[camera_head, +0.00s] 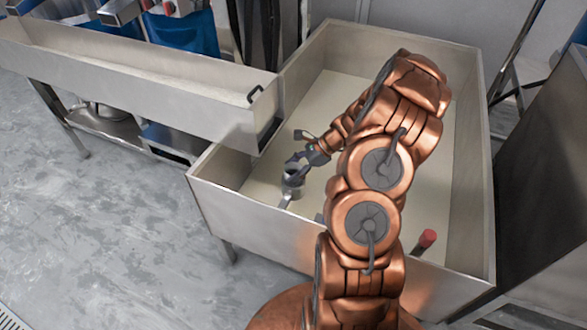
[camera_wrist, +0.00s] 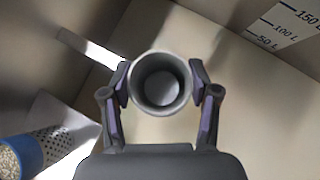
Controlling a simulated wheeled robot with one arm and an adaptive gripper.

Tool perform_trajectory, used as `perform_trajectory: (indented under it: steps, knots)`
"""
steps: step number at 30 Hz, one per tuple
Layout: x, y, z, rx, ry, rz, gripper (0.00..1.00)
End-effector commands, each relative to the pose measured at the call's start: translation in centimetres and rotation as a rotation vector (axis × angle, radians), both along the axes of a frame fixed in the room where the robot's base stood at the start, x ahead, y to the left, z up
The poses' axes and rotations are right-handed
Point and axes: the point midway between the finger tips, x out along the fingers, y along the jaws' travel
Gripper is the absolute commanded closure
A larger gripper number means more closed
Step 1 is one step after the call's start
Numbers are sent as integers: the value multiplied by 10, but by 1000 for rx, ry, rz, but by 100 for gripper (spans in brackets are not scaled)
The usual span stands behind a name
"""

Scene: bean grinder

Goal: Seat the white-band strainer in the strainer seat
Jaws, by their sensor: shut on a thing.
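My gripper (camera_head: 308,157) reaches down inside a large metal bin. In the wrist view my gripper (camera_wrist: 163,95) is shut on a grey cylindrical cup (camera_wrist: 162,110), one finger on each side of its rim. The cup (camera_head: 292,186) is round, open at the top and hollow, with a paler round floor inside. I cannot make out a white band on it, so I cannot tell if it is the white-band strainer. A blue-banded perforated strainer (camera_wrist: 27,152) with pale grains inside shows at the wrist view's lower left. I cannot identify the strainer seat.
The bin (camera_head: 333,245) has high walls; its floor (camera_wrist: 235,120) is largely bare. Volume marks (camera_wrist: 283,28) are on one wall. A pale strip (camera_wrist: 92,48) lies near the cup. A red-ended object (camera_head: 427,240) is at the right. A metal trough (camera_head: 130,80) adjoins the bin at left.

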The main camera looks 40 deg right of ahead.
Motion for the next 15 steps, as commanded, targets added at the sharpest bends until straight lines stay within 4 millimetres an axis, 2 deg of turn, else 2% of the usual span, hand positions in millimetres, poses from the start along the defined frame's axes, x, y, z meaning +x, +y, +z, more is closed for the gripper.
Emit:
perform_trajectory:
  steps: [15]
  knots:
    - [0, 0, -10, 0, -1, -1, 79]
